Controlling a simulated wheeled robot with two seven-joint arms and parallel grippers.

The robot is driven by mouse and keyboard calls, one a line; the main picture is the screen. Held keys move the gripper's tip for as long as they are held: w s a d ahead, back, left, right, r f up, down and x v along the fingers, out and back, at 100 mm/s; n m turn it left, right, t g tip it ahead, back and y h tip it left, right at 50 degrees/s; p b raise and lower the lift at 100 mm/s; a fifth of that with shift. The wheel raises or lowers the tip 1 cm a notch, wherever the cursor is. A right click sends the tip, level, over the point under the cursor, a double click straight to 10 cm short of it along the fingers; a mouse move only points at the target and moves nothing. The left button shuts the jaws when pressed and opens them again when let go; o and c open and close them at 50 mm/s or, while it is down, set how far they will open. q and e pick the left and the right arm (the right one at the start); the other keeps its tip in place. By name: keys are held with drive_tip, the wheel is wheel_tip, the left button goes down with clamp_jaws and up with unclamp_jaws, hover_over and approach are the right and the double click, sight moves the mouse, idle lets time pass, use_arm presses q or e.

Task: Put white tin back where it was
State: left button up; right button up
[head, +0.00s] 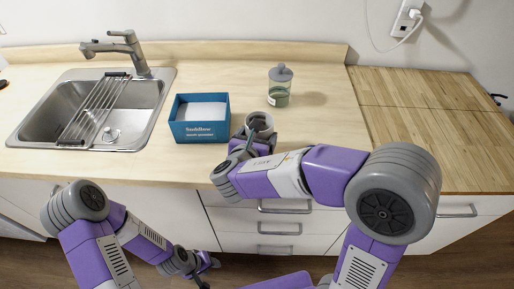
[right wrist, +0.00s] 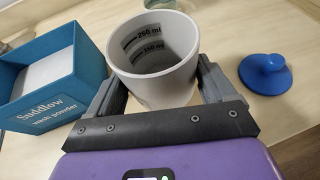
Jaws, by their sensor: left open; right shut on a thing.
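The white tin (head: 260,122) is an open, cup-like cylinder with dark ml marks on its inner wall. It also shows in the right wrist view (right wrist: 155,62), upright or nearly so. My right gripper (head: 250,138) is shut on it, one finger on each side, above the front part of the counter. I cannot tell whether its base touches the counter, as the gripper hides it. My left gripper (head: 207,266) is open and empty, low in front of the drawers, away from the tin.
A blue wash powder box (head: 201,131) stands left of the tin. A grey-lidded jar (head: 280,88) stands behind it. A blue knobbed disc (right wrist: 265,74) lies right of it in the wrist view. The sink (head: 95,110) is at left; the right wooden counter (head: 425,110) is clear.

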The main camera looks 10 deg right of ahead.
drive_tip(key=shift+w+f+b, duration=0.1)
drive_tip(key=shift+f+b, duration=0.75)
drive_tip(key=shift+f, duration=1.4)
drive_tip(key=shift+f, duration=0.1)
drive_tip(key=o, duration=1.4)
drive_tip(key=shift+c, duration=0.2)
drive_tip(key=p+v, duration=0.3)
drive_tip(key=v, duration=0.9)
